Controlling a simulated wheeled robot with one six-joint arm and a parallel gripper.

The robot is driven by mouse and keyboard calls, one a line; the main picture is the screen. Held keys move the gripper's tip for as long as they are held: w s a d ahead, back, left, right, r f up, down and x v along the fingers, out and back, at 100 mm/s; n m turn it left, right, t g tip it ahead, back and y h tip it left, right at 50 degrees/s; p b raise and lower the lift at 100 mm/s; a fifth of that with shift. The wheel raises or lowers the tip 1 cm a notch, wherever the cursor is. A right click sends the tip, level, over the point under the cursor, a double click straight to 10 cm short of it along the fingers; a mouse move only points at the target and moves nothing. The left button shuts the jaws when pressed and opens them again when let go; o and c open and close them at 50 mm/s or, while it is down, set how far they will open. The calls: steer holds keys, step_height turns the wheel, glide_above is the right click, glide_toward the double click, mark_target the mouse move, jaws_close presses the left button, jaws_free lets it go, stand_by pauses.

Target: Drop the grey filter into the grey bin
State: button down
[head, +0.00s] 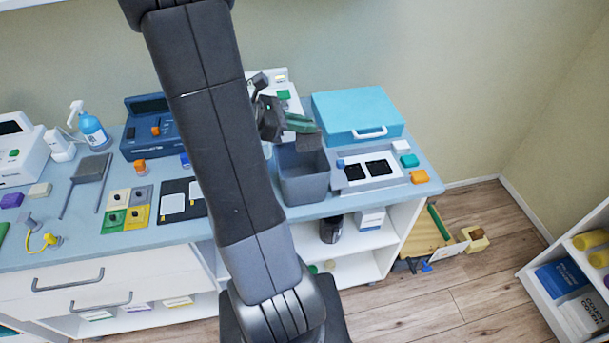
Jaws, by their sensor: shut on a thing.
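The grey bin (303,185) stands open-topped on the blue-grey counter, right of my arm. My gripper (303,128) is above the bin, near its back rim in the picture. It is shut on a small dark grey piece, the grey filter (309,142), which hangs at the fingertips over the bin's opening. I cannot tell its exact height above the rim. Part of the gripper's wrist is hidden behind my arm.
Right of the bin is a white device (368,172) with dark pads, and behind it a turquoise case (357,115). A blue device (150,128), spray bottle (92,130) and coloured tiles (127,207) stand left. Shelves (355,265) are below.

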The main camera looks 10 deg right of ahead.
mark_target(303, 150)
step_height(303, 150, down, 5)
steer(key=b, duration=0.4)
steer(key=c, duration=1.4)
jaws_free()
steer(key=v, duration=1.4)
steer(key=shift+f+b, duration=0.1)
steer(key=shift+b, duration=0.25)
steer(key=shift+d, duration=0.1)
